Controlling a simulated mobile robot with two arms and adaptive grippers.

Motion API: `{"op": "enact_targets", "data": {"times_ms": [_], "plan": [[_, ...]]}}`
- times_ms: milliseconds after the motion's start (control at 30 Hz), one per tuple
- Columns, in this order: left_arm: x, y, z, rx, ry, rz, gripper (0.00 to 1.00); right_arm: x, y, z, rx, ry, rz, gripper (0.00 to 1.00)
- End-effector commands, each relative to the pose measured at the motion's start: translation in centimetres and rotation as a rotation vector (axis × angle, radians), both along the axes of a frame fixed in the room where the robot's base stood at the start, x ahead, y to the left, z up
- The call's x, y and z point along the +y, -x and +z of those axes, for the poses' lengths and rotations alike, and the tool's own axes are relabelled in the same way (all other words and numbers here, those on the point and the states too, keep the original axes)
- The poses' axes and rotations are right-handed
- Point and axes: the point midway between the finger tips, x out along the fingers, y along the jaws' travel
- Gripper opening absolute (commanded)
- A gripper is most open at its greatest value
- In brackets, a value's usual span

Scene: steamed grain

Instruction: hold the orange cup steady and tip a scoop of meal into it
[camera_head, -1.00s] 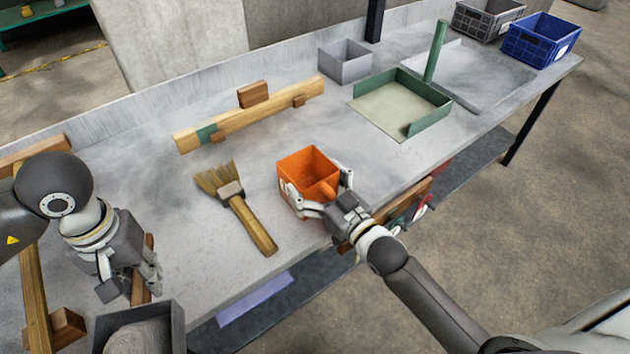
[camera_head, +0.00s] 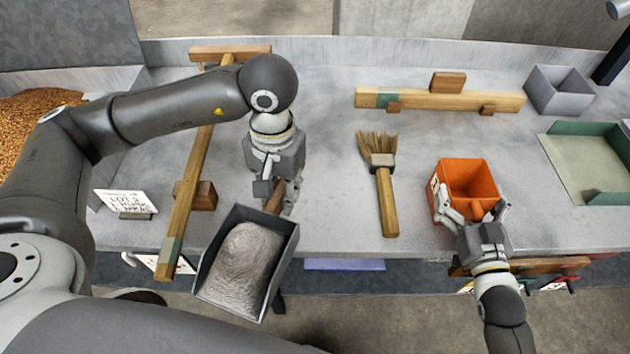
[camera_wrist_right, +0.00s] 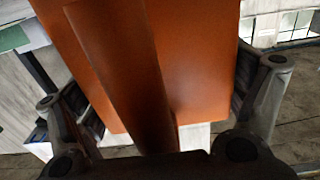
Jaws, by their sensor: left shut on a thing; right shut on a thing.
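The orange cup (camera_head: 467,172) is a square, open-topped box on the right part of the bench in the head view. My right gripper (camera_head: 473,215) is shut on it from the front, a finger at either side. In the right wrist view the cup's orange wall and upright handle (camera_wrist_right: 125,75) fill the space between the fingers. My left gripper (camera_head: 275,192) is shut on the wooden handle of a dark scoop (camera_head: 287,252). The scoop holds a heap of greyish meal (camera_head: 240,268) and is near the bench's front edge, well left of the cup.
A brush (camera_head: 386,190) lies between scoop and cup. A wooden bar (camera_head: 440,100) lies behind them, with a grey box (camera_head: 560,90) and green tray (camera_head: 590,165) at right. A long wooden beam (camera_head: 195,160), small sign (camera_head: 127,202) and grain heap (camera_head: 30,120) are at left.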

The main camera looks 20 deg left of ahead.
Motion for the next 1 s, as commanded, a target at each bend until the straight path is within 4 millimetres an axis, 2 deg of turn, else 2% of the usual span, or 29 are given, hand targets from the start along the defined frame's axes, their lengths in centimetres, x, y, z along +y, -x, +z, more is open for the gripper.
{"op": "enact_targets", "data": {"times_ms": [167,433,700,1000], "plan": [[-0.9,-2.5,0.4,-0.002,0.008,0.091,0.00,0.0,0.0,0.0,0.000,0.000,0.000,0.64],[-3.7,-9.5,1.7,0.001,0.017,0.386,0.00,0.0,0.0,0.0,0.000,0.000,0.000,0.64],[-6.5,-15.8,3.7,0.005,0.013,0.692,0.00,0.0,0.0,0.0,0.000,0.000,0.000,0.64],[-9.4,-21.5,6.6,-0.001,-0.003,1.029,0.00,0.0,0.0,0.0,0.000,0.000,0.000,0.64]]}}
